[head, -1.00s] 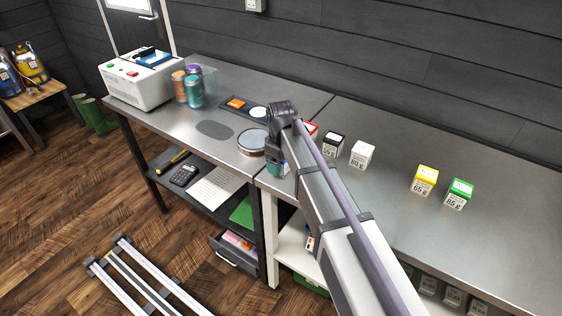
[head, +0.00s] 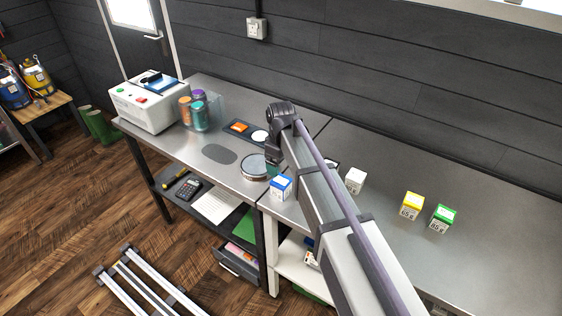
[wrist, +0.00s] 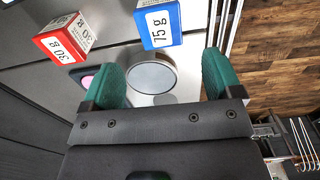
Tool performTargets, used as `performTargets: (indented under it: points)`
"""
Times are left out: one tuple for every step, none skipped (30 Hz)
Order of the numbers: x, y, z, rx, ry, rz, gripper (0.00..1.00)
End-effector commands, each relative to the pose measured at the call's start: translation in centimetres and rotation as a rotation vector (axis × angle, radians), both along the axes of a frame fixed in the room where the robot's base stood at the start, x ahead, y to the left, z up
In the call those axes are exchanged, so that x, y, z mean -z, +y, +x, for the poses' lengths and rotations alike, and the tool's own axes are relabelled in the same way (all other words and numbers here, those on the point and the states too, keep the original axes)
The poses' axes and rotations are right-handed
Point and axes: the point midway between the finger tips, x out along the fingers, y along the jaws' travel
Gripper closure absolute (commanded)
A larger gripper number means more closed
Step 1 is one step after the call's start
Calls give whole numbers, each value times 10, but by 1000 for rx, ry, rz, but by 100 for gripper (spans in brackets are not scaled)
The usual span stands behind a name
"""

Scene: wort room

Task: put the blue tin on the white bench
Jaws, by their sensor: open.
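The blue tin (head: 281,188) is a small square box with a blue top and white label. It stands upright on the right-hand bench, which has white legs (head: 271,240), close to the seam with the dark-legged bench. In the wrist view the blue tin (wrist: 158,22) reads 75 g and lies beyond the fingertips. My gripper (wrist: 165,75) is open, with green pads and nothing between them. A round silver-rimmed dish (wrist: 153,78) shows below the gap. In the head view my arm hides part of the right bench.
White (head: 355,181), yellow (head: 412,205) and green (head: 442,217) boxes stand to the right. A red 30 g box (wrist: 65,38) is near the blue tin. Several coloured cans (head: 200,116) stand by a white machine (head: 148,105) at left. The bench front right is mostly clear.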

Motion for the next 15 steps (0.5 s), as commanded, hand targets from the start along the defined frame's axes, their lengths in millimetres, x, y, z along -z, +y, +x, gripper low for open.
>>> performTargets:
  points:
    - [-8,0,0,0,0,0,15]
    - [-8,0,0,0,0,0,15]
    - [-8,0,0,0,0,0,15]
    - [-7,0,0,0,0,0,15]
    - [-6,0,0,0,0,0,15]
    - [-5,0,0,0,0,0,15]
    - [-5,0,0,0,0,0,15]
    - [-5,0,0,1,0,0,15]
    - [-5,-5,-4,15,0,0,15]
    - [-5,-12,-10,41,0,0,15]
    - [-5,-24,-20,84,0,0,15]
    - [-5,-46,-38,169,1,-1,15]
    - [-5,-65,-56,250,0,-1,15]
    - [-5,-86,-75,344,0,-1,15]
    - [-5,-112,-104,478,0,-1,15]
